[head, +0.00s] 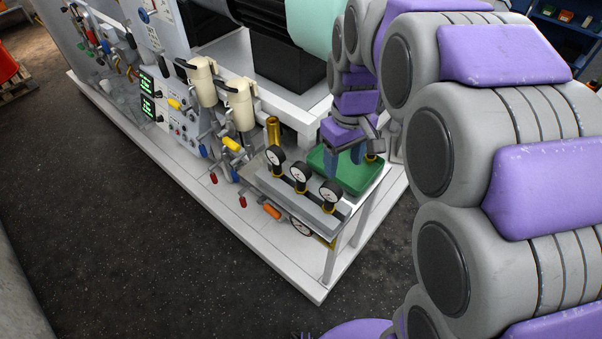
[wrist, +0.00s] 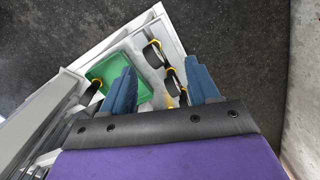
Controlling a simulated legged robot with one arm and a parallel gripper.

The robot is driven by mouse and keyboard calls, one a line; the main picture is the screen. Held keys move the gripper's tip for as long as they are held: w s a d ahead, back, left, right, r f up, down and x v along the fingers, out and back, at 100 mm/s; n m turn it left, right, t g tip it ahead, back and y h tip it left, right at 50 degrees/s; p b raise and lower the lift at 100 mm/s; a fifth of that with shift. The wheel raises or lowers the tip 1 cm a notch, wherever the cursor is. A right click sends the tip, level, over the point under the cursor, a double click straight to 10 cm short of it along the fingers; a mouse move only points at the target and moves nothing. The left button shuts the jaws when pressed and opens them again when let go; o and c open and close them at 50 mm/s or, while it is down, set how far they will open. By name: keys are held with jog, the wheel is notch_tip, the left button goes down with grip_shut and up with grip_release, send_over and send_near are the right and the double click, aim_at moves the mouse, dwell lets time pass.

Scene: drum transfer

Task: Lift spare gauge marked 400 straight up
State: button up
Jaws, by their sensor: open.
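My gripper (head: 344,158) is open and empty above the green tray (head: 350,184); its two blue fingers also show in the wrist view (wrist: 162,75). A dark gauge with a yellow fitting (wrist: 84,85) lies at the tray's left edge in the wrist view, outside the left finger. In the head view a bit of yellow fitting (head: 371,157) shows just right of the fingers, mostly hidden by my gripper. Three white-faced gauges (head: 275,155), (head: 301,173), (head: 331,193) stand in a row on the grey rack. I cannot read a 400 on any gauge.
A brass cylinder (head: 273,131) stands behind the gauge row. Cream-coloured handled units (head: 241,104) and several levers crowd the left. The dark floor (head: 150,250) in front is clear.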

aim_at(302, 164)
jog(key=w+a+f+n, duration=0.35)
jog(key=w+a, duration=0.55)
jog(key=w, duration=0.3)
jog(key=shift+n+t, duration=0.3)
jog(key=shift+n, duration=0.05)
notch_tip(302, 164, down, 10)
jog(key=shift+s+a+f+b, duration=0.15)
jog(key=shift+f+b, duration=0.05)
jog(key=shift+b, duration=0.6)
jog(key=shift+a+f+b, duration=0.2)
jog(key=shift+f+b, duration=0.65)
jog(key=shift+f, duration=2.15)
jog(key=shift+s, duration=0.1)
jog(key=shift+c, duration=0.3)
grip_shut()
